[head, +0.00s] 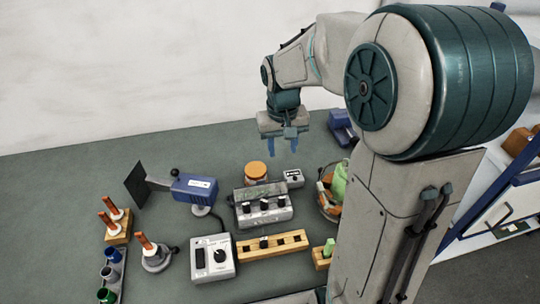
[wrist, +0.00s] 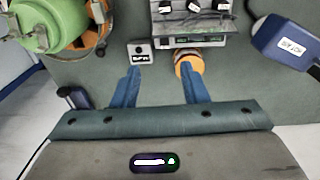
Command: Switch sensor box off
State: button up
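No label names the sensor box for certain. A small grey box (head: 293,178) with a dark marking on top stands at the back of the bench. It also shows in the wrist view (wrist: 140,52), just beyond my fingertips, left of centre; its marking is too small to read. A white box with a black knob (head: 213,258) stands at the front. A grey unit with several black knobs or switches (head: 263,217) stands between them. My gripper (head: 283,149) points down above the back of the bench. In the wrist view its blue fingers (wrist: 160,88) are apart, with nothing between them.
An orange-lidded jar (head: 256,172) stands close beside the small box. A basket with a green item (head: 333,190) is to the right. A blue device (head: 195,188) with a dark plate, a wooden block with holes (head: 272,245) and rod stands (head: 117,230) are nearby.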

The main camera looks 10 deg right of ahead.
jog(key=shift+g, duration=0.3)
jog(key=w+f, duration=0.1)
jog(key=f, duration=0.4)
jog(key=w+f+p, duration=0.1)
jog(key=f, duration=0.5)
jog(key=w+f+p, duration=0.1)
jog(key=f, duration=0.5)
jog(key=shift+w, duration=0.4)
grip_shut()
